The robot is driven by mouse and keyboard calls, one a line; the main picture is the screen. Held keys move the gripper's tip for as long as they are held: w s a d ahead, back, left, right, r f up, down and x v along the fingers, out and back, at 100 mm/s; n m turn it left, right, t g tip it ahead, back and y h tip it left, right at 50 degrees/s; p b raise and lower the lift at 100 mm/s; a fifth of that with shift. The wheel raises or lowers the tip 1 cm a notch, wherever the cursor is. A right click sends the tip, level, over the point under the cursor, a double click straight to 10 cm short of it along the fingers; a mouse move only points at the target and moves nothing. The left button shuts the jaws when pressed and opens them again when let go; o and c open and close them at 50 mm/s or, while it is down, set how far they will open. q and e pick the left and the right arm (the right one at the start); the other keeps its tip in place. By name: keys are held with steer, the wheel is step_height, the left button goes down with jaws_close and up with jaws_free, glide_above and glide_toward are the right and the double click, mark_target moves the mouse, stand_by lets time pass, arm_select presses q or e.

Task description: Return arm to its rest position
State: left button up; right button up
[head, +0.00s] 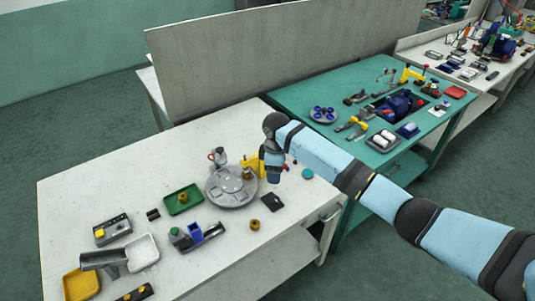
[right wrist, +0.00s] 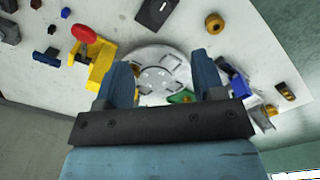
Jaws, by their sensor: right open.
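My right arm, light blue with black joints, reaches in from the right in the head view. Its right gripper (head: 273,172) hangs over the pale workbench (head: 95,190), beside the round grey plate (head: 226,199) and in front of a yellow clamp (head: 251,165). In the right wrist view the two blue fingers of the gripper (right wrist: 163,75) are apart with nothing held between them. The round plate (right wrist: 157,55) shows beyond them, partly hidden by the fingers and palm. My left gripper is not in view.
A green tray (head: 170,205), a blue-and-grey fixture (head: 198,238), a brass part (head: 255,224) and a black plate (head: 273,203) lie near the gripper. A tall grey panel (head: 280,55) stands behind the bench. A green table (head: 288,97) with several parts stands to the right.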

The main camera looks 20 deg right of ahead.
steer(key=s+a+f, duration=0.1)
steer(key=s+f, duration=0.1)
steer(key=f, duration=0.1)
steer(key=s+a+f+m+t+y, duration=0.1)
steer(key=s+a+f, duration=0.1)
steer(key=s+f, duration=0.1)
steer(key=s+a+f+t+y, duration=0.1)
steer(key=s+a+f, duration=0.1)
steer(key=s+f, duration=0.1)
steer(key=shift+m+p, duration=0.3)
steer(key=shift+p, duration=0.05)
steer(key=s+a+f+m+t+y, duration=0.1)
steer(key=s+f+m+t+y, duration=0.2)
steer(key=s, duration=0.6)
steer(key=s+d+r+m+t+h+p, duration=0.1)
steer(key=s+d+m+t, duration=0.1)
steer(key=s, duration=0.7)
steer(key=s+d+r+m+t, duration=0.1)
steer(key=s+d+m+t, duration=0.2)
steer(key=s, duration=0.5)
steer(key=shift+s+d+t+h+p, duration=0.4)
steer(key=shift+d+t, duration=0.1)
steer(key=shift+d, duration=0.2)
